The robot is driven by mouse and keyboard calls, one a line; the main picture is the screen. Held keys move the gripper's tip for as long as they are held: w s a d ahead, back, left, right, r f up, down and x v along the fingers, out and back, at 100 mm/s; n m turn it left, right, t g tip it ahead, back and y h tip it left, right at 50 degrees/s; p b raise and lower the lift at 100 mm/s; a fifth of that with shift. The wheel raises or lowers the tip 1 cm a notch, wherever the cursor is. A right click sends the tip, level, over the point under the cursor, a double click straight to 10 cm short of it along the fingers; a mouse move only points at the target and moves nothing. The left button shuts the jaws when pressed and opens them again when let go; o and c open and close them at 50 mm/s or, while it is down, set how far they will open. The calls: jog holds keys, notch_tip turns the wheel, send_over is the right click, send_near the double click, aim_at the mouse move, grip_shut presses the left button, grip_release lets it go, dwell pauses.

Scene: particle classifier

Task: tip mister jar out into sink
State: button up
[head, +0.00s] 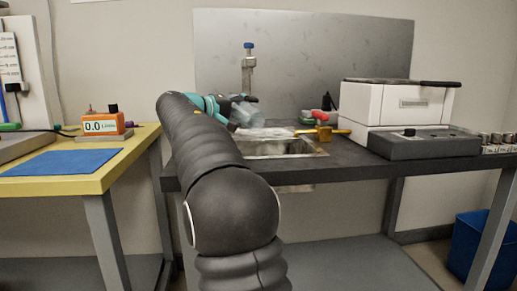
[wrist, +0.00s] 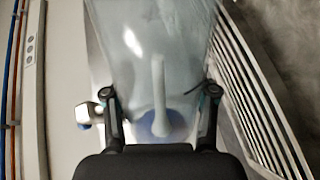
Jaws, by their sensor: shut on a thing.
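The mister jar (head: 243,115) is a clear, bluish, see-through vessel. In the head view it is tilted above the left part of the sink (head: 285,149), which is a metal basin set in the dark bench. My gripper (head: 236,101) is shut on the jar. In the wrist view the jar (wrist: 135,45) fills the space between the two fingers of my gripper (wrist: 160,93), with a pale tube and a blue round part seen through its wall. A pale, clear patch lies below the jar's mouth in the head view; I cannot tell whether it is liquid.
A tap column with a blue top (head: 249,62) stands behind the jar. A brass-coloured fitting (head: 322,133) sits at the sink's right rim. A white box-shaped machine (head: 395,105) stands to the right. A yellow table (head: 95,180) with a blue mat (head: 62,162) is at the left.

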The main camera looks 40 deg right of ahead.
aim_at(244, 103)
jog(key=shift+s+r+m+t, duration=0.25)
jog(key=shift+s+r+m, duration=0.35)
jog(key=shift+m, duration=0.5)
jog(key=shift+s+r+m+t, duration=0.25)
jog(key=shift+s+r+m, duration=0.35)
jog(key=shift+m, duration=0.5)
dwell(1.6)
jog(key=shift+f, duration=0.1)
dwell(0.8)
